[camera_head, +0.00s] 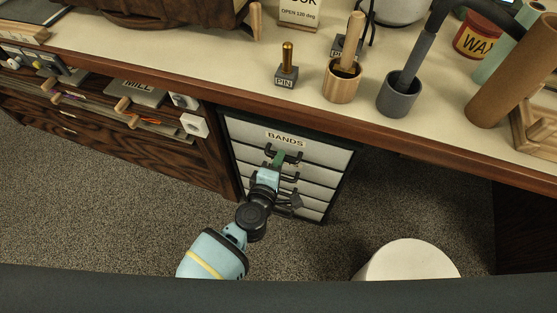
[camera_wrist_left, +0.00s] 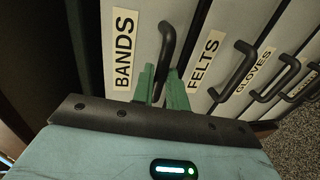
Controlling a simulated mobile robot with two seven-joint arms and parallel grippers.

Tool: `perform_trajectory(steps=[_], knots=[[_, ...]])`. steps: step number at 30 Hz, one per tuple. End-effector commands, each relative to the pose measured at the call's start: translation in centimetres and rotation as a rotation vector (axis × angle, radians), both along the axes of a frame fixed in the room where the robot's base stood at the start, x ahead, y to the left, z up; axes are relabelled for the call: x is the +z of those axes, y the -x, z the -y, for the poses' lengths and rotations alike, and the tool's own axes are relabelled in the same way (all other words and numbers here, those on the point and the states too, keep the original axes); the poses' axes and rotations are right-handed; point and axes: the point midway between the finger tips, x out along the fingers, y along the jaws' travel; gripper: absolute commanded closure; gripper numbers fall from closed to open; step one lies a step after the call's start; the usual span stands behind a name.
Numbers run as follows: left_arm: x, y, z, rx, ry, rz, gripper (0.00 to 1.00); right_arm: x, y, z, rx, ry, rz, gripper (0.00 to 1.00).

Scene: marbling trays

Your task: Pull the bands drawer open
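The bands drawer (camera_head: 318,150) is the top white drawer of a dark-framed unit under the counter, with a BANDS label (camera_head: 286,139). Its front looks flush with the drawers below. In the left wrist view its black bar handle (camera_wrist_left: 166,42) stands beside the BANDS label. My left gripper (camera_head: 279,158) reaches to this handle from below. In the left wrist view its two green fingers (camera_wrist_left: 161,78) lie close on either side of the handle, with little or no gap. The fingers hide part of the handle. My right gripper is out of view.
Lower drawers have similar handles, including FELTS (camera_wrist_left: 202,58) and GLOVES (camera_wrist_left: 254,72). The counter edge (camera_head: 180,84) overhangs the unit. A brown drawer cabinet (camera_head: 150,150) stands at left. A white round object (camera_head: 408,262) is at lower right. Carpet in front is mostly clear.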

Motion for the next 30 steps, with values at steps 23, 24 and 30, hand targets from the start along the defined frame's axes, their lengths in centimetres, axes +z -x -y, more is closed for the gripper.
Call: perform_trajectory(steps=[23, 24, 30], knots=[[0.0, 4.0, -1.4, 0.001, -0.001, -0.005, 1.0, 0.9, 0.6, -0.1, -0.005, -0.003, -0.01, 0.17], [0.0, 4.9, -1.6, 0.001, -0.001, -0.004, 1.0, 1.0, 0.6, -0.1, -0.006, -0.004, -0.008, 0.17], [-0.1, 9.7, -3.2, 0.001, -0.003, -0.004, 1.0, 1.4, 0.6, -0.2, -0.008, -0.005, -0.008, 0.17]])
